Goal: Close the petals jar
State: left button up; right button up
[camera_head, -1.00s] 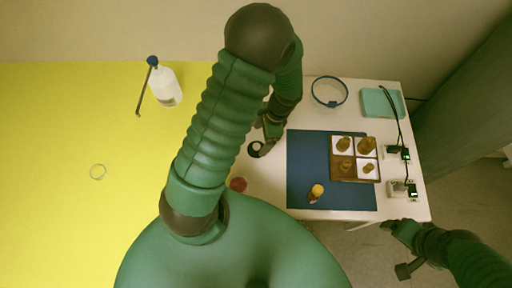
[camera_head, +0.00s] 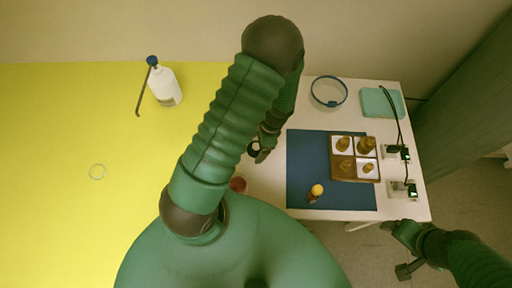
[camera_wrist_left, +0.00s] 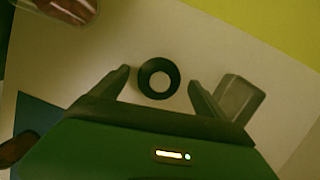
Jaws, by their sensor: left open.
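A glass jar with reddish contents, likely the petals jar (camera_head: 238,185), stands on the white table beside my left arm, which partly covers it in the head view. Its clear edge also shows at the top left of the left wrist view (camera_wrist_left: 65,10). A dark ring with a pale centre, possibly the jar's lid (camera_wrist_left: 158,78), lies on the table. It also shows in the head view (camera_head: 253,149). My left gripper (camera_wrist_left: 160,82) is open, with the ring between its fingertips. My right gripper (camera_head: 403,243) hangs off the table's front right; its jaw state is unclear.
Corded devices stand at right. A white bottle (camera_head: 165,87) stands left on yellow.

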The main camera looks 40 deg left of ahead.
aim_at(255, 145)
pick_arm(q)
jog(key=c, duration=1.6)
jog(key=shift+w+r, duration=0.1)
jog(key=shift+r, duration=0.45)
notch_tip(255, 145, up, 2)
jog(key=shift+r, duration=0.1)
jog(key=s+d, duration=0.2)
jog(key=d, duration=0.3)
jog(key=s+d+r, duration=0.1)
jog(key=s+d, duration=0.1)
jog(key=d, duration=0.3)
jog(key=s+d+b, duration=0.1)
jog(key=d, duration=0.4)
jog(key=shift+s+r, duration=0.35)
jog(key=shift+s, duration=0.05)
